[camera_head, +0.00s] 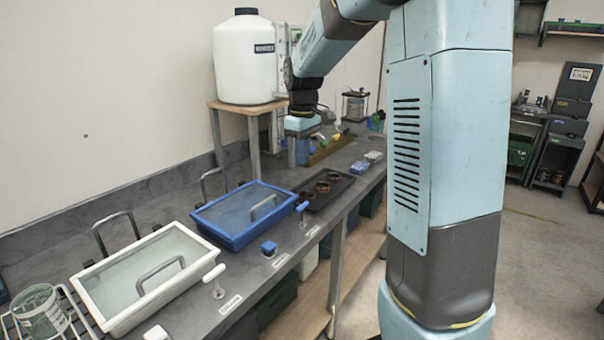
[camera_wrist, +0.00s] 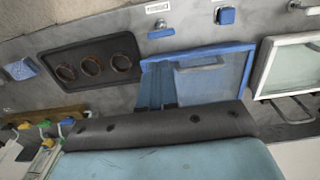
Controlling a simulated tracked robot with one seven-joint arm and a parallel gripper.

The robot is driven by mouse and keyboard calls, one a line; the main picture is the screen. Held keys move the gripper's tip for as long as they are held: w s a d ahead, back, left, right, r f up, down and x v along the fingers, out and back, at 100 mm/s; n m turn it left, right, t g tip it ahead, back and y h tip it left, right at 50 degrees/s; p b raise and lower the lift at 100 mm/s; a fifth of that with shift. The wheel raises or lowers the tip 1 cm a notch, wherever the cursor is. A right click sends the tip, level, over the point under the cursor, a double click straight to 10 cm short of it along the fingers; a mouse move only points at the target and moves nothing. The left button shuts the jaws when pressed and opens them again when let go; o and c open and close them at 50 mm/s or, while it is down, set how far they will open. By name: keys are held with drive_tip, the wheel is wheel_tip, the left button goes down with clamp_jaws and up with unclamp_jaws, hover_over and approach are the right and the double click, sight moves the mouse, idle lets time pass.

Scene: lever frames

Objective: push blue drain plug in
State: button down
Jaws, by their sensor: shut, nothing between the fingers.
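A square blue knob (camera_head: 268,248), which looks like the blue drain plug, stands on the grey counter's front strip by the right front of the blue basin (camera_head: 225,238). It appears raised, with a label beside it. It also shows at the top of the wrist view (camera_wrist: 226,16), beyond the blue basin (camera_wrist: 240,70). My gripper (camera_head: 302,125) is shut and empty, held above the far part of the counter, well away from the knob.
A blue-and-white lever (camera_head: 301,207) stands right of the knob. A white basin (camera_head: 150,275) and white lever (camera_head: 215,275) lie nearer. A dark tray (camera_head: 322,190) with copper rings and a white tank (camera_head: 247,60) are farther back. The counter's front edge is close to the knob.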

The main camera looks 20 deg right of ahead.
sight(303, 204)
wheel_tip(303, 204, down, 13)
idle(0.5)
